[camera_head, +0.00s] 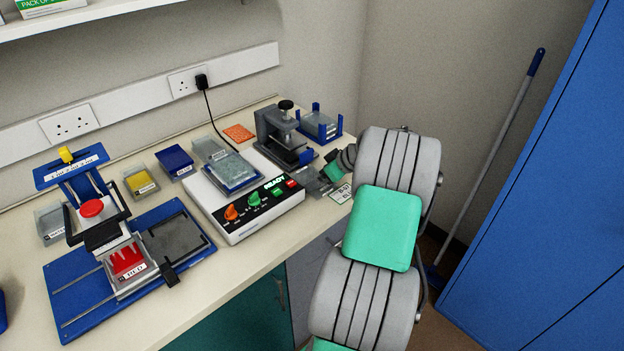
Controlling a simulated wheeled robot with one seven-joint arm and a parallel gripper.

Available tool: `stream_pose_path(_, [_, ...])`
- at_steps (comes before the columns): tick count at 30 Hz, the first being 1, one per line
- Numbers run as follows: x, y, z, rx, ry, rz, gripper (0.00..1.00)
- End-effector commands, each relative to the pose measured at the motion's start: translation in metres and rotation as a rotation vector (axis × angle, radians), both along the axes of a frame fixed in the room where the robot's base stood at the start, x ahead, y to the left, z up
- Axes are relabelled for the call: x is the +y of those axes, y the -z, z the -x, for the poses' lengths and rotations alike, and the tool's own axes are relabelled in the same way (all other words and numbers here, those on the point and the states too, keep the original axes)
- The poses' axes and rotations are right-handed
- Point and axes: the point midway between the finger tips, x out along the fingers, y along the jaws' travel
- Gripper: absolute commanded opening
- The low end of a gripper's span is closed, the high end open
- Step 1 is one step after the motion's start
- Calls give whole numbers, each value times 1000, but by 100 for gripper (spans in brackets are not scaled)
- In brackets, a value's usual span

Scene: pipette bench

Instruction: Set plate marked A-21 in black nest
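My arm reaches over the right end of the bench, and my gripper (325,181) is low there, mostly hidden behind my own arm links. Its fingers are too small and covered to judge. A clear plate-like item (308,181) lies at the gripper, right of the white READY machine; I cannot tell whether it is held. A white printed label (341,194) shows beside it, too small to read surely. Another clear plate (232,168) sits on the READY machine, and one (320,121) in a blue corner-posted holder. I cannot read A-21 anywhere. A dark square recess (173,241) on the blue base may be the black nest.
The white READY machine (240,219) has coloured knobs. A grey press (279,133) stands behind my gripper. Several small boxes line the wall. The front bench edge is clear; a blue cabinet (548,190) stands right.

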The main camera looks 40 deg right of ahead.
Motion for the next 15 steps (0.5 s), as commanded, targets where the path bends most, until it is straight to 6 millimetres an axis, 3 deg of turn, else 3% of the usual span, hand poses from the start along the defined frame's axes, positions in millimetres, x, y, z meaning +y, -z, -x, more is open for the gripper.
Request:
stream_pose_path(9, [1,9,-7,1,3,1,99])
stream_pose_path(15, [0,8,-6,1,3,1,83])
